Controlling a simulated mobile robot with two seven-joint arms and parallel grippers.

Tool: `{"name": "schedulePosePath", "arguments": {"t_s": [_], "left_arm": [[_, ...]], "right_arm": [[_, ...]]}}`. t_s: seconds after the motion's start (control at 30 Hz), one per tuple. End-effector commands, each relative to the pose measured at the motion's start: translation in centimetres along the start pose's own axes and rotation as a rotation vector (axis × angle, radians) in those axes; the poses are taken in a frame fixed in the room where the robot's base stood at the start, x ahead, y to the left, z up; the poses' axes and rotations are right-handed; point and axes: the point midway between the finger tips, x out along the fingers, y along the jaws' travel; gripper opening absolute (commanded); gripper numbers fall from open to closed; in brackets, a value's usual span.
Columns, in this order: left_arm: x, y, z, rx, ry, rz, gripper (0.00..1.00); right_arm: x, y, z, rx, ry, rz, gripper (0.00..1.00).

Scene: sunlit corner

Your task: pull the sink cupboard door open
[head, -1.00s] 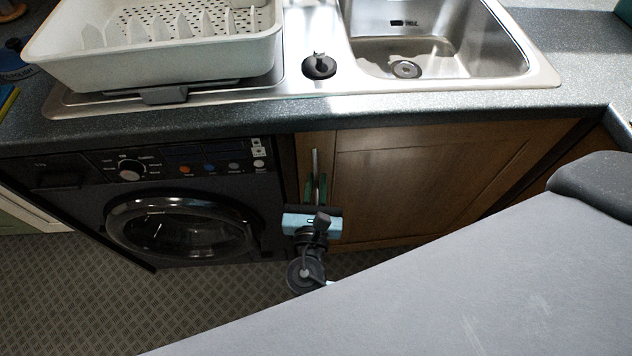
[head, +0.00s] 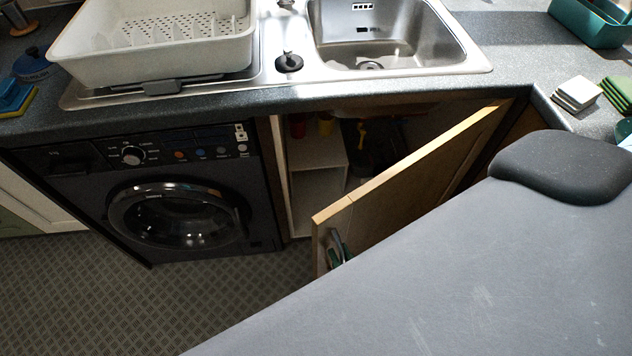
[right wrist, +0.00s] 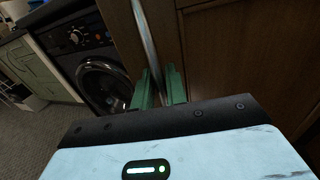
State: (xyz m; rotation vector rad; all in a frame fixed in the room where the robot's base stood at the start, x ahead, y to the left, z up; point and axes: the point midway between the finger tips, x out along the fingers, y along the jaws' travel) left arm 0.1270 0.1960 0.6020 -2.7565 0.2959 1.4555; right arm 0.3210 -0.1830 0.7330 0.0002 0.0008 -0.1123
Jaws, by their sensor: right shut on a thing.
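The brown wooden sink cupboard door (head: 392,200) stands well open in the head view, swung out from its right side, with its free edge toward me. In the right wrist view the door (right wrist: 240,50) fills the upper right, with its upright metal bar handle (right wrist: 146,38). My right gripper (right wrist: 158,90) is shut on the handle, its green fingers on either side of the bar. In the head view the right gripper (head: 337,247) shows only in part by the door's free edge; my grey body hides the rest. My left gripper is not in view.
The open cupboard shows a white shelf unit (head: 318,160) and dark contents. A black washing machine (head: 180,200) stands left of it. The worktop above holds a sink (head: 385,45) and a white dish rack (head: 150,55). The patterned floor (head: 150,300) at lower left is clear.

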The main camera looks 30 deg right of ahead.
Motion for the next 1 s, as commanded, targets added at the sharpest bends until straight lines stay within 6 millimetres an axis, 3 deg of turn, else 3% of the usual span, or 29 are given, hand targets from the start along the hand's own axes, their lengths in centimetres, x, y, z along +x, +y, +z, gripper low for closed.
{"name": "schedulePosePath", "arguments": {"t_s": [0.03, 0.2, 0.5, 0.7, 1.0], "left_arm": [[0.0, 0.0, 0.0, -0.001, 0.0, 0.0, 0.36], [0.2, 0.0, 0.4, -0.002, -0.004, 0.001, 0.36], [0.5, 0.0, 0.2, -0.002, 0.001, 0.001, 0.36], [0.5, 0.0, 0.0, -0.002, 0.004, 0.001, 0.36], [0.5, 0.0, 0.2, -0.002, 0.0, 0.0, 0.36]], "right_arm": [[-2.0, -0.7, -0.2, -0.007, 0.007, 0.037, 0.0], [-8.1, -3.0, -0.3, -0.006, 0.01, 0.151, 0.0], [-17.2, -7.9, -0.2, -0.001, 0.008, 0.274, 0.0], [-21.4, -11.1, -0.1, -0.001, 0.006, 0.271, 0.0], [-24.6, -14.0, -0.1, 0.0, 0.002, 0.268, 0.0]]}}
